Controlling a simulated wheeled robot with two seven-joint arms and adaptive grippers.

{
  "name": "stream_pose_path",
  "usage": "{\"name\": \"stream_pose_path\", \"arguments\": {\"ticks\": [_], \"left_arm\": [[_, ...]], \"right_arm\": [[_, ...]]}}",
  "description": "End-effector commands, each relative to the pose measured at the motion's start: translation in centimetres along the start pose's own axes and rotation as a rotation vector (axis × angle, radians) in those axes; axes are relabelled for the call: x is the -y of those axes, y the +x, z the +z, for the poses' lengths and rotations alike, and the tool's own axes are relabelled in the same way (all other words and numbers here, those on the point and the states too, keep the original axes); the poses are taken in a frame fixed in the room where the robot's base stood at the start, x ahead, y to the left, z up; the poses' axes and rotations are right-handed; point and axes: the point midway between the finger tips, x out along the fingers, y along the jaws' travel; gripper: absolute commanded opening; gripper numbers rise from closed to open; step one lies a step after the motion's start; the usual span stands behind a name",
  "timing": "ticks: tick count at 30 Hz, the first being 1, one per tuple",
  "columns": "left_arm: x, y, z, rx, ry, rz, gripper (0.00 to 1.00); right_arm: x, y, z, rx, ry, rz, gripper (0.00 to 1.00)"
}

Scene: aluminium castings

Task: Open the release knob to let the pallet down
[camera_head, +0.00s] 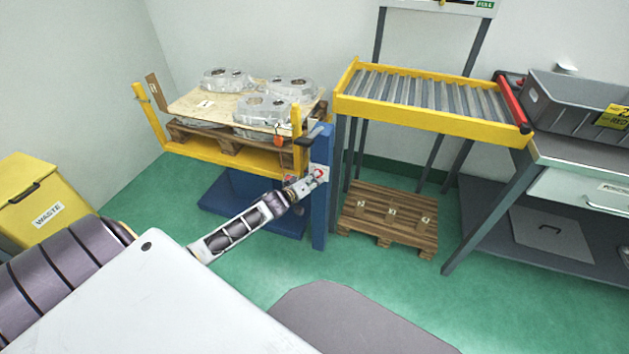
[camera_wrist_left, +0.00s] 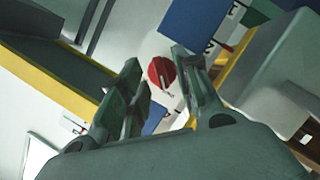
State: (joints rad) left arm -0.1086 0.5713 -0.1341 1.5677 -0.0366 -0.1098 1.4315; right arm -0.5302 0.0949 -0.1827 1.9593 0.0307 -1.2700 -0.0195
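The release knob (camera_wrist_left: 162,72) is a red round knob on a white plate. In the wrist view it lies between the fingertips, with a gap visible on the left; whether the fingers reach around it is unclear. In the head view the knob (camera_head: 318,173) is small on the blue lift post (camera_head: 319,215), partly hidden by my gripper. My left gripper (camera_head: 309,183) is at the post; its two fingers are apart in the wrist view (camera_wrist_left: 157,60). The raised wooden pallet (camera_head: 215,143) sits in the yellow lift frame, bearing a board with several castings (camera_head: 262,110). My right gripper is out of view.
A yellow roller conveyor (camera_head: 430,115) stands right of the lift. An empty pallet (camera_head: 390,213) lies on the floor below it. A grey bench with a grey bin (camera_head: 570,110) is at the right, a yellow waste bin (camera_head: 35,200) at the left. Green floor lies before the lift.

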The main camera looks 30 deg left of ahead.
Motion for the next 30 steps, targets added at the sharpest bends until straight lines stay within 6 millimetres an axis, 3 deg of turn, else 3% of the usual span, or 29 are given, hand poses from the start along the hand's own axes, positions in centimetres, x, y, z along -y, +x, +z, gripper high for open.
{"name": "stream_pose_path", "arguments": {"ticks": [7,19,27,30], "left_arm": [[0.0,1.2,0.0,0.000,0.000,0.000,0.32],[0.0,1.4,0.0,0.000,0.000,0.000,0.32],[0.0,1.4,0.0,0.000,0.000,0.000,0.00],[0.0,1.4,0.0,0.000,0.001,0.000,0.00]], "right_arm": [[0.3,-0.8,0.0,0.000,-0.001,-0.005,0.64],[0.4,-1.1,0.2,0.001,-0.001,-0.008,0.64],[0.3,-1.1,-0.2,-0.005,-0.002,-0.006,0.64],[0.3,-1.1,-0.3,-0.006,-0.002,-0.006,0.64]]}}
